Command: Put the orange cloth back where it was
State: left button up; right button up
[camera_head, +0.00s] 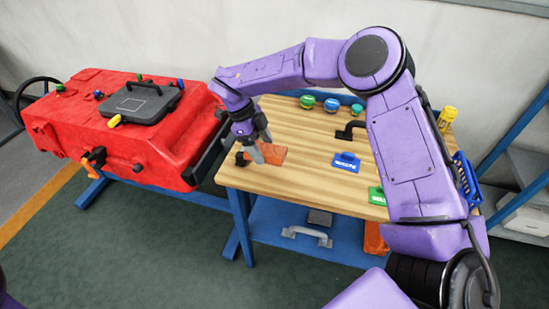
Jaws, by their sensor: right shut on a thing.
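The orange cloth (274,154) is at the left end of the wooden workbench (315,178). My right gripper (258,156) is shut on it, pointing down, with my purple right arm reaching over the bench from the right. The gripper hides part of the cloth. I cannot tell whether the cloth touches the bench top or hangs just above it. My left gripper is not in view.
A red scrubber tank (150,150) with a black lid stands left of the bench. A blue block (346,162), a green block (377,195) and a black handle (350,130) lie on the bench. Round containers (331,104) line its back. The bench's front left is clear.

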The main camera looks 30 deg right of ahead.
aim_at(261, 141)
jog(key=shift+s+d+f+p, duration=0.15)
jog(key=shift+s+d+f, duration=0.05)
jog(key=shift+d+f, duration=0.25)
jog(key=shift+s+d+f+p, duration=0.2)
jog(key=shift+d+f, duration=0.15)
jog(key=shift+f, duration=0.15)
jog(key=f, duration=0.1)
jog(key=w+d+f, duration=0.1)
jog(key=d+f, duration=0.1)
jog(key=f, duration=0.1)
jog(key=shift+w+f+p, duration=0.1)
jog(key=shift+w+p, duration=0.05)
jog(key=shift+p, duration=0.25)
jog(key=x, duration=0.2)
jog(key=shift+a+f, duration=0.15)
jog(key=shift+f, duration=0.3)
jog(key=shift+w+a+f, duration=0.1)
jog(key=shift+f, duration=0.15)
jog(key=o, duration=1.1)
jog(key=shift+r, duration=0.1)
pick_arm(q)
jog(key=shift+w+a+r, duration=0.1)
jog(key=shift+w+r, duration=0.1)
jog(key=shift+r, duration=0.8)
